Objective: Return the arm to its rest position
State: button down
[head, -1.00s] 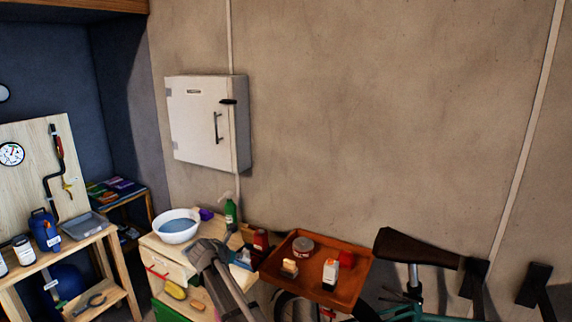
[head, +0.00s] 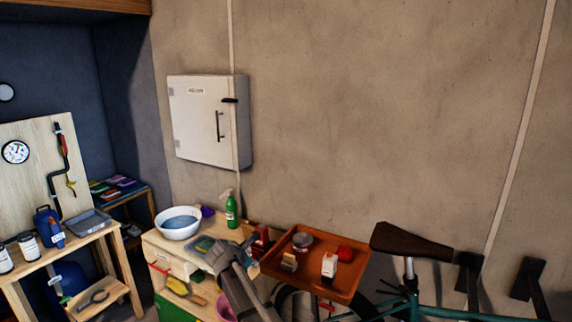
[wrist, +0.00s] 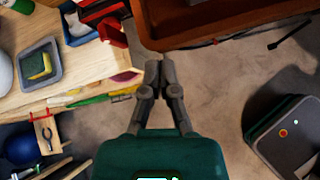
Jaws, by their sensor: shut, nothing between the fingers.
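My gripper (wrist: 164,78) is shut and empty in the wrist view, its fingertips together in front of the teal housing. It hangs over open floor, between the wooden bench at left and the orange-brown tray's edge at upper right. In the head view my arm (head: 238,280) rises in front of the bench's right end, left of the tray, and hides part of the bench. The fingertips are hard to make out there.
The bench (head: 160,240) holds a white basin (head: 178,223) and a green spray bottle (head: 231,211). The orange-brown tray (head: 345,292) carries small containers. A bicycle saddle (head: 410,240) stands right of it. A white wall cabinet (head: 205,120) hangs above. The upper wall space is clear.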

jog(key=s+d+f+m+g+y, duration=0.2)
jog(key=s+d+f+m+g, duration=0.1)
jog(key=s+d+m, duration=1)
jog(key=s+d+f+m+g+y, duration=0.3)
jog(key=s+d+m+g, duration=0.2)
jog(key=s+d+m, duration=0.8)
jog(key=shift+s+d+m, duration=0.4)
jog(key=shift+s+d, duration=0.35)
jog(key=shift+d, duration=0.2)
jog(key=shift+a, duration=0.2)
